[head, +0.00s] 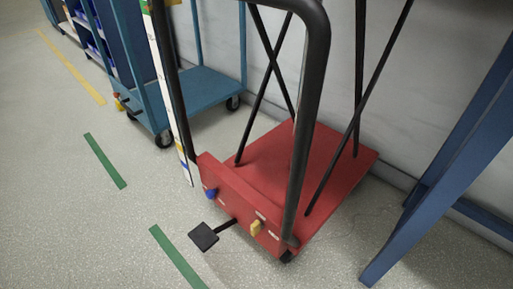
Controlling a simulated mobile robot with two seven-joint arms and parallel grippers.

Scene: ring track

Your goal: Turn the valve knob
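A red wheeled base (312,160) with crossed black bars above it stands on the floor right of centre. Its front panel (232,203) faces me and carries two small knobs. A blue knob (211,193) is at the panel's left, and a yellow knob (256,228) is to its right. I cannot tell which one is the valve knob; the labels beside them are too small to read. A black pedal (204,236) sticks out in front of the panel. Neither of my grippers is in view.
A tall black handle (309,100) rises from the red base, close to me. A blue cart (208,88) stands behind at upper left, by the wall. A blue frame leg (440,170) stands at right. The floor at left and in front is clear, with green stripes (104,160).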

